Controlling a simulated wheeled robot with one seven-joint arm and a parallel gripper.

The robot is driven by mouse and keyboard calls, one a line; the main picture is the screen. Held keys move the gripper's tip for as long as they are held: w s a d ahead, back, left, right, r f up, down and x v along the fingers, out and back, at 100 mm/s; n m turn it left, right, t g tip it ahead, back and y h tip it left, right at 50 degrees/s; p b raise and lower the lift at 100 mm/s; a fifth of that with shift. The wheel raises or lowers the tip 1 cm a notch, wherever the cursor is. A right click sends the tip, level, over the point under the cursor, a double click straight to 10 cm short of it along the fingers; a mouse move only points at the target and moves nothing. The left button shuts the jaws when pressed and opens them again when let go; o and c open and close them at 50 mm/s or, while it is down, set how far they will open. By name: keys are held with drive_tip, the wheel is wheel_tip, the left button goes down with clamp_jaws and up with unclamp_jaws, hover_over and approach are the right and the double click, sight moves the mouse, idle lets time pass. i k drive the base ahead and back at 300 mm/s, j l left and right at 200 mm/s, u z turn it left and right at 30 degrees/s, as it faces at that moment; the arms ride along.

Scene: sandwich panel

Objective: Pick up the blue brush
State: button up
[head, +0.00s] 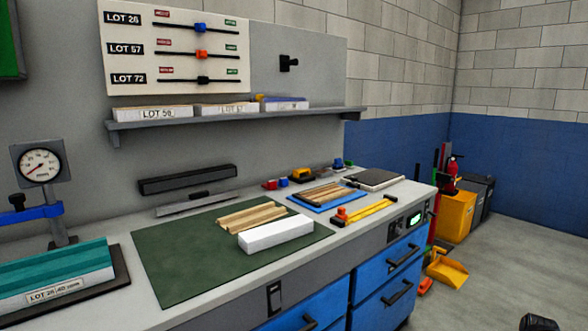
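No brush shows clearly enough to name for sure. Another small blue item (283,182) sits farther left, next to a red one. Both are too small to tell whether either is the blue brush. A dark shape (538,323) at the bottom right edge seems to be part of my gripper, well away from the bench. It is cut off by the frame, and its fingers cannot be made out.
The bench holds a green mat (180,262), a white block (275,234), wood strips on a blue tray (330,207) and a yellow clamp (368,212). A shelf (230,118) overhangs the back. A yellow dustpan (446,270) lies on the floor.

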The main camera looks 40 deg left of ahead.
sight(337, 164)
drive_tip(key=u, duration=1.3)
